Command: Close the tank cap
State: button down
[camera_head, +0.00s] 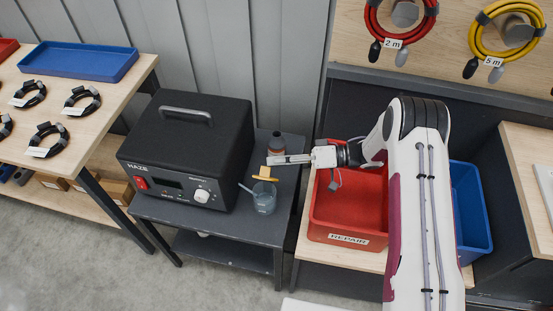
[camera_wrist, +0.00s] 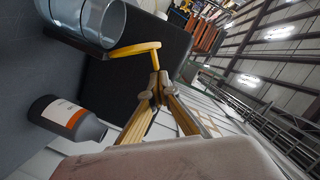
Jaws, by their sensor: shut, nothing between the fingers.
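The clear tank (camera_head: 264,200) stands at the right front of the black haze machine (camera_head: 190,150). The yellow tank cap (camera_head: 265,178) is above the tank, raised at its rim. In the wrist view the cap (camera_wrist: 135,48) stands out from the rim of the clear tank (camera_wrist: 90,20), and its yellow end reaches close to my fingertips. My gripper (camera_head: 272,160) is shut and empty, just behind and above the cap. In the wrist view the tips of my gripper (camera_wrist: 154,90) meet; I cannot tell whether they touch the cap.
A dark bottle with a label (camera_head: 276,144) stands behind the tank, close to my gripper; it also shows in the wrist view (camera_wrist: 68,118). A red repair tote (camera_head: 348,238) lies under my arm, with a blue tote (camera_head: 470,210) to its right.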

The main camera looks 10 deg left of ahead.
jog(key=shift+s+n, duration=0.5)
dwell(0.4)
jog(key=shift+s+f+n+t, duration=0.1)
jog(key=shift+s+n+t, duration=0.3)
jog(key=shift+s+n, duration=0.35)
jog(key=shift+s+f+n+t+h, duration=0.15)
jog(key=shift+s+f+n+t, duration=0.1)
jog(key=shift+s+n, duration=0.3)
jog(key=shift+s+f+n+t+h, duration=0.15)
jog(key=shift+s+f+n, duration=0.05)
jog(key=shift+s+n, duration=0.35)
jog(key=shift+s+f+n+t, duration=0.4)
jog(key=shift+s+f+n, duration=0.35)
jog(key=shift+n, duration=0.3)
jog(key=shift+s+f+n+t, duration=0.4)
jog(key=shift+s+f+n, duration=0.35)
jog(key=shift+n, duration=0.25)
jog(key=shift+s+r, duration=0.1)
jog(key=shift+r, duration=0.15)
